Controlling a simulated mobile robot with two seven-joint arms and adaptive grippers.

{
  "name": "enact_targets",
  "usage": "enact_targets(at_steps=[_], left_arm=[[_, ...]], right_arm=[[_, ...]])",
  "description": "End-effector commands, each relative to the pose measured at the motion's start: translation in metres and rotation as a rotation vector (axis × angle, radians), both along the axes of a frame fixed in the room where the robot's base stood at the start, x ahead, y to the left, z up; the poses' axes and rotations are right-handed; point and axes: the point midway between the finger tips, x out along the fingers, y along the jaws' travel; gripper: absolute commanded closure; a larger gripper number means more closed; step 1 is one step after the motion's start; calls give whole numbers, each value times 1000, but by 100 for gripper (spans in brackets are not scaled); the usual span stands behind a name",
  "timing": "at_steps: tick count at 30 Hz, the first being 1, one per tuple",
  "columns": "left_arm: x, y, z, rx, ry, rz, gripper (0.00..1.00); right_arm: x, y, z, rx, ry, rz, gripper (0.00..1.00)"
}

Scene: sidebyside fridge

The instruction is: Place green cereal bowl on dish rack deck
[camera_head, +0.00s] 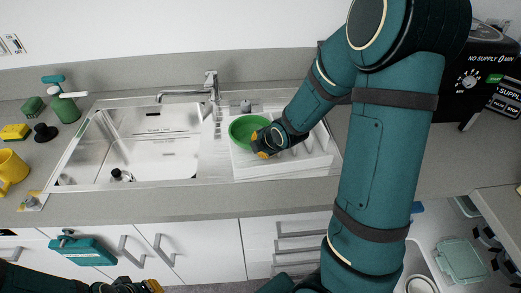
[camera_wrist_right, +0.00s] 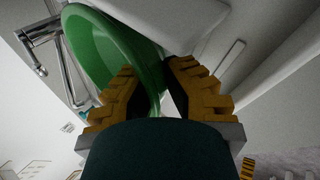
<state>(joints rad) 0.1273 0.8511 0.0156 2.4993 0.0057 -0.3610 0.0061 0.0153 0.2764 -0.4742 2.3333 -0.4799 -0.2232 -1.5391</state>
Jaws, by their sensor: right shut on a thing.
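The green cereal bowl (camera_head: 243,130) is over the left part of the white dish rack (camera_head: 285,168), right of the sink. Whether it touches the rack deck is hard to tell. My right gripper (camera_head: 263,146) is shut on the bowl's near-right rim. In the right wrist view the bowl (camera_wrist_right: 105,48) looks tilted, and its wall passes between the two orange-padded fingers of the gripper (camera_wrist_right: 155,90). My arm hides the right part of the rack. My left gripper (camera_head: 150,287) is at the bottom edge, low in front of the cabinets, mostly cut off.
The steel sink (camera_head: 150,150) with a faucet (camera_head: 211,85) lies left of the rack. A soap dispenser (camera_head: 65,104), yellow sponge (camera_head: 15,132) and yellow mug (camera_head: 11,168) stand at the left. A black appliance (camera_head: 485,75) stands at the right. The front counter strip is clear.

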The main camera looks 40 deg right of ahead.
Motion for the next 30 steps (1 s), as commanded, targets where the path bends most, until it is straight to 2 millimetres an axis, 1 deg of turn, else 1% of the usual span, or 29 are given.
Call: enact_targets(at_steps=[1,3,11,14,15,16,17,26,30], left_arm=[[-1,0,-3,0,2,-2,100],[-1,0,-5,0,2,-2,100],[-1,0,-4,0,3,-2,100],[-2,0,-7,-1,4,-4,100],[-2,0,-7,-1,5,-4,100],[-2,0,-7,-1,5,-4,100],[-2,0,-6,-1,5,-4,100],[-2,0,-4,0,3,-2,100],[0,0,-1,0,1,0,100]], right_arm=[[0,0,-11,0,3,1,100],[0,0,-17,0,1,0,100],[0,0,-17,0,-1,0,100],[0,0,-20,0,-1,0,100],[0,0,-20,0,0,0,83],[0,0,-19,0,0,0,72],[0,0,-19,0,0,0,66],[0,0,-17,0,1,0,66],[-6,1,-6,0,-3,0,66]])
